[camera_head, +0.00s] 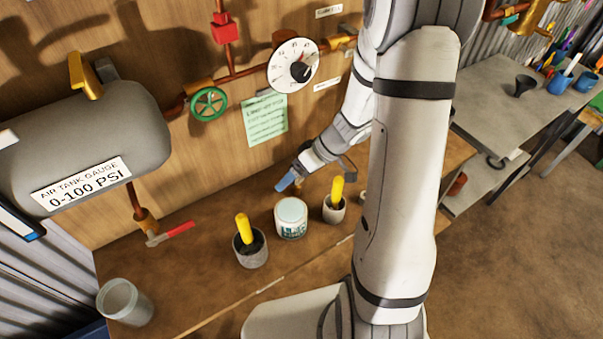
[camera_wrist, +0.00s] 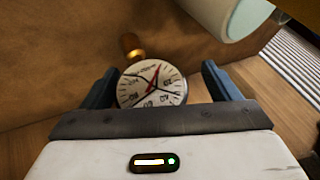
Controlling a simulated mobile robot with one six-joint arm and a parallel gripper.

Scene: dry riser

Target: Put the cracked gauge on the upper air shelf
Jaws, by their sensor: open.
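A round gauge (camera_wrist: 152,84) with a white dial, black markings, a red needle and dark crack-like lines lies between my fingers in the wrist view. Its brass stem (camera_wrist: 132,46) points away from my gripper. My gripper (camera_wrist: 162,82) is open, with one blue finger on each side of the gauge. A gap shows on the right; contact on the left is unclear. In the head view my gripper (camera_head: 287,182) is low over the wooden bench, behind the white tub, and the gauge is mostly hidden there. I cannot identify the upper air shelf in either view.
On the bench (camera_head: 200,280) stand a white tub (camera_head: 291,218), two grey pots with yellow handles (camera_head: 249,246) (camera_head: 336,205), a red-handled hammer (camera_head: 172,233) and a grey cup (camera_head: 124,302). A tank (camera_head: 85,145), pipes and a wall dial (camera_head: 293,65) are behind.

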